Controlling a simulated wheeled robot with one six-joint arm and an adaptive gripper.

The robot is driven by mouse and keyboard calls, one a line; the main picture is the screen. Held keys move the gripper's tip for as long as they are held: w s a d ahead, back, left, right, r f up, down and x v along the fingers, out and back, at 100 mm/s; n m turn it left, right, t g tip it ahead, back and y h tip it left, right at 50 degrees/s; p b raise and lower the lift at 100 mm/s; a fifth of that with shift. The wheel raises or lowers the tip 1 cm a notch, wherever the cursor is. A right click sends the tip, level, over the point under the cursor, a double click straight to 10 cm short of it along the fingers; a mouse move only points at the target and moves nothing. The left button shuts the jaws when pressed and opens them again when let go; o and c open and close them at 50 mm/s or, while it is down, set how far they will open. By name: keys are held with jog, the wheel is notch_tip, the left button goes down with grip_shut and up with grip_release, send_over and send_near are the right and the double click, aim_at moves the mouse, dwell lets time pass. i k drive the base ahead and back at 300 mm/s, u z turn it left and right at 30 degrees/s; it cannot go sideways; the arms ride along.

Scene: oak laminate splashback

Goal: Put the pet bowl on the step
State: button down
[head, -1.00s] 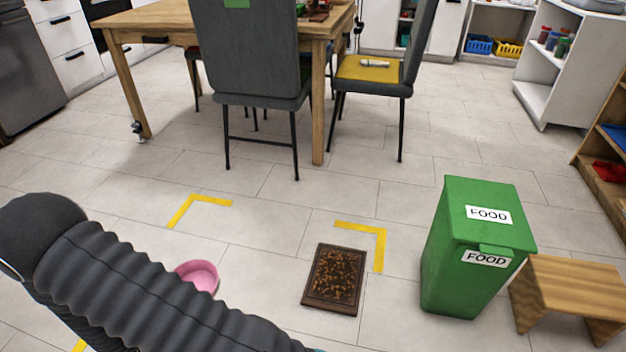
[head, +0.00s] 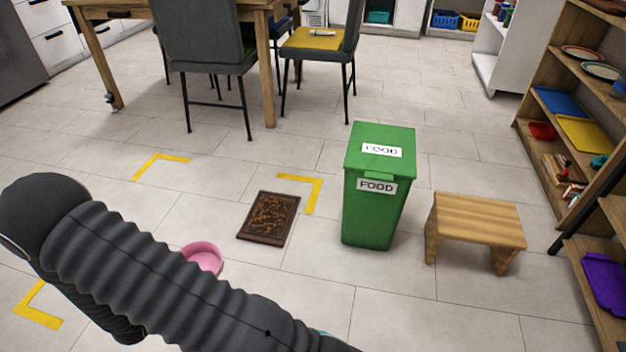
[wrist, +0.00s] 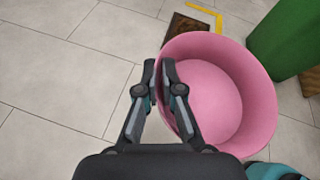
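The pet bowl is a round pink bowl (head: 203,255), partly hidden behind my arm in the head view. In the wrist view the bowl (wrist: 222,95) fills the right middle. My gripper (wrist: 159,68) is shut on its left rim, one finger outside and one inside. The bowl looks empty and held off the floor. The fingers are hidden in the head view. The step is a low wooden stool (head: 478,216) at right, with a bare top, well to the right of the bowl.
A green bin labelled FOOD (head: 376,190) stands between the bowl and the step. A dark patterned mat (head: 268,217) lies left of the bin near yellow floor tape (head: 312,186). Wooden shelves (head: 560,110) stand at right. Floor in front of the step is clear.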

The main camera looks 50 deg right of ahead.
aim_at(503, 220)
jog(key=z, duration=2.2)
jog(key=i, duration=1)
jog(key=z, duration=0.05)
